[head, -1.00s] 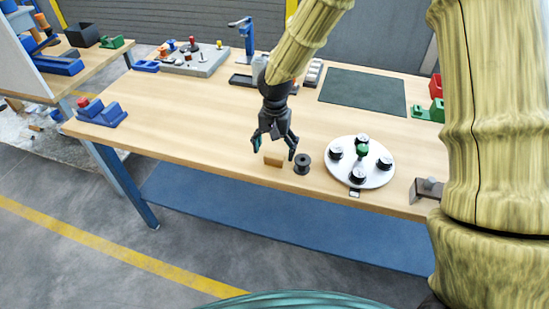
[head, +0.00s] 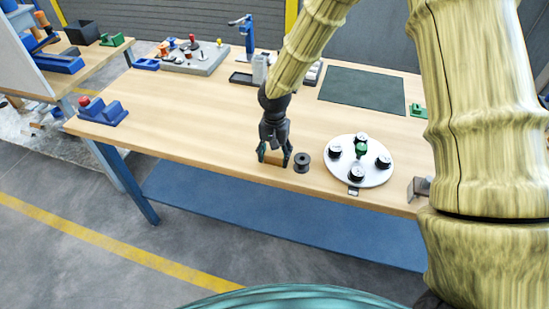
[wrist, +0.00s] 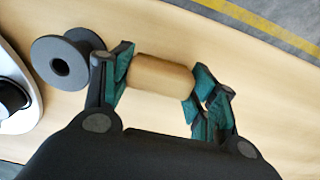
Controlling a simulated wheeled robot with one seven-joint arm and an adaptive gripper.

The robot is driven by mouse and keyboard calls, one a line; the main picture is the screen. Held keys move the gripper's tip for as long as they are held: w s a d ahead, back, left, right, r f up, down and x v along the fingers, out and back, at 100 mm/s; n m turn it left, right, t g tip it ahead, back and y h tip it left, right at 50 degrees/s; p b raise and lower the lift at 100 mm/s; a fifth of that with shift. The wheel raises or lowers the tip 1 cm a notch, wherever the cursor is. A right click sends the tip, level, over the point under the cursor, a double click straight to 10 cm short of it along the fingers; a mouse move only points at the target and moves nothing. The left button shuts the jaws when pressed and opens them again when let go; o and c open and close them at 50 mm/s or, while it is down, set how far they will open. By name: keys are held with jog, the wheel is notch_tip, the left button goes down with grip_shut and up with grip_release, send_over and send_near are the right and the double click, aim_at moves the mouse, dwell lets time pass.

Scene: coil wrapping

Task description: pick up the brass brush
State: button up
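The brush shows as a tan, wood-coloured block (head: 274,158) near the front edge of the workbench; no brass bristles are visible. In the wrist view the block (wrist: 161,76) lies between my two fingers. My gripper (head: 274,160) points down over it. The block appears still at bench height. Its underside is hidden.
A dark grey spool (head: 302,162) stands close to the right of the block; it also shows in the wrist view (wrist: 70,62). A white round plate (head: 343,175) with black pieces and a green knob is further right. The bench (head: 200,125) left of the block is clear.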

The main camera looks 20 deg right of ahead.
aim_at(275, 154)
jog(key=shift+c, duration=0.5)
jog(key=shift+r, duration=0.15)
jog(key=shift+r+b, duration=0.4)
jog(key=shift+r, duration=0.15)
jog(key=shift+r+b, duration=0.45)
jog(key=shift+r, duration=0.5)
jog(key=s+a+r+b, duration=0.1)
jog(key=s+a+b, duration=0.1)
jog(key=s, duration=0.5)
jog(key=s+a+b, duration=0.2)
jog(key=s+a, duration=0.3)
jog(key=s, duration=0.2)
jog(key=shift+a+r, duration=0.3)
jog(key=shift+r, duration=0.1)
